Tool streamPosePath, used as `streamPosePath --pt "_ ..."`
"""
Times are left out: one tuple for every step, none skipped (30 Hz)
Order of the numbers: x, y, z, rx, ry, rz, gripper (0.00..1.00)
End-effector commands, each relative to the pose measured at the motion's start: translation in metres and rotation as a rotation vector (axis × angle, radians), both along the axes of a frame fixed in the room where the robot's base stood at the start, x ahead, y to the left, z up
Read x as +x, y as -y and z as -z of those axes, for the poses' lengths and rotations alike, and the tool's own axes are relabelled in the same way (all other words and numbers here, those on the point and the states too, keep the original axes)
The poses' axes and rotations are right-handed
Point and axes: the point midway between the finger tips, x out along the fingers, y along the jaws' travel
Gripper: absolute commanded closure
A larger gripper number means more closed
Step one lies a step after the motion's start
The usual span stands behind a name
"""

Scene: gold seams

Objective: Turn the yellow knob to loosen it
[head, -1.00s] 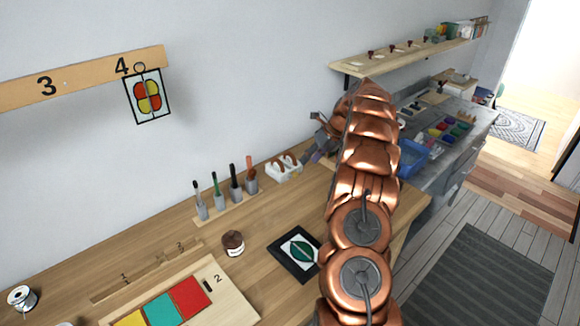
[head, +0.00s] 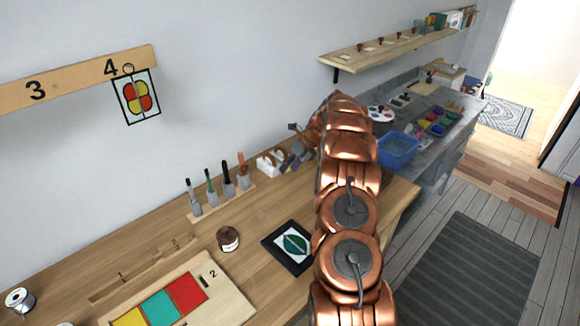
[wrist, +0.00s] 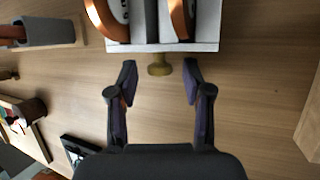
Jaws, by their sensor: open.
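The yellow knob (wrist: 159,66) sticks out of the front of a white holder (wrist: 150,46) in the wrist view. The holder carries copper-coloured curved pieces. My gripper (wrist: 160,78) is open and empty, with one dark finger on each side of the knob and a clear gap on both sides. The fingertips are about level with the knob's near end. In the head view, my gripper (head: 298,150) is beside the white holder (head: 270,162) on the wooden bench; the knob cannot be made out there.
A rack of upright tools (head: 222,194) stands left of the holder. A brown jar (head: 228,239) and a dark-framed leaf panel (head: 290,246) lie nearer on the bench. A blue bin (head: 397,149) is to the right.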

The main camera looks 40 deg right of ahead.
Motion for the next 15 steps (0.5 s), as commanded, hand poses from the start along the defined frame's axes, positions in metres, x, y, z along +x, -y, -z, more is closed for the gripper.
streamPosePath --pt "-0.0001 0.0002 0.0000 0.000 0.000 0.000 0.53" --pt "-0.0001 0.0002 0.0000 0.000 0.000 0.000 0.56" --pt "-0.0002 0.0002 0.0001 0.000 0.000 0.001 0.60" --pt "-0.0003 0.0002 0.0002 0.000 0.000 0.001 0.64" --pt "-0.0002 0.0002 0.0001 0.000 0.000 0.000 0.67" --pt "-0.0003 0.0003 0.0001 0.000 0.000 0.001 0.71" --pt "-0.0003 0.0002 0.0001 0.000 0.000 0.001 0.74" --pt "-0.0003 0.0002 0.0001 0.000 0.000 0.001 0.77" --pt "-0.0002 0.0003 0.0000 0.000 0.000 0.000 0.81" --pt "-0.0002 0.0003 0.0000 0.000 0.000 0.001 0.84" --pt "-0.0002 0.0003 0.0000 0.000 0.000 0.001 0.88" --pt "-0.0003 0.0003 0.0000 0.000 0.000 0.001 0.92" --pt "-0.0003 0.0004 0.0000 0.000 0.000 0.001 0.95" --pt "-0.0003 0.0004 0.0000 0.000 0.000 0.001 0.98" --pt "-0.0003 0.0004 0.0000 0.000 0.000 0.001 1.00"
